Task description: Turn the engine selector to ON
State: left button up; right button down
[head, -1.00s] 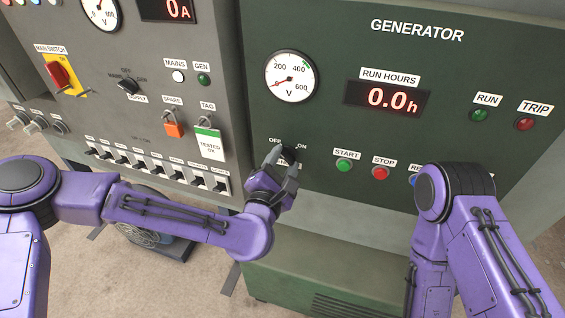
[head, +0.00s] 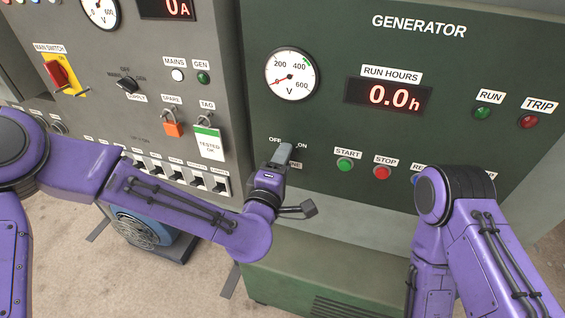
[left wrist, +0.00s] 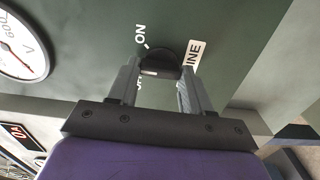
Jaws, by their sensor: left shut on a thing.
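The engine selector is a black knob (left wrist: 160,58) on the green generator panel, below the voltmeter. In the left wrist view it sits between the two fingers of my left gripper, which is shut on it. In the head view the fingers of my left gripper (head: 284,152) cover the knob, between the OFF and ON labels. The ON label (left wrist: 140,33) shows clearly in the wrist view; the OFF label is partly hidden by a finger. I cannot tell exactly where the knob points. My right gripper is out of view.
A green START button (head: 345,165) and a red STOP button (head: 382,172) are right of the selector. The RUN lamp (head: 482,113) looks unlit, and run hours (head: 388,96) read 0.0. A grey panel (head: 140,50) with switches and padlocks stands at left.

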pick_arm(q)
jog(key=shift+m, duration=4.2)
jog(key=o, duration=1.1)
jog(key=shift+c, duration=0.2)
jog(key=shift+s, duration=0.1)
jog(key=p+v, duration=0.2)
jog(key=v, duration=0.8)
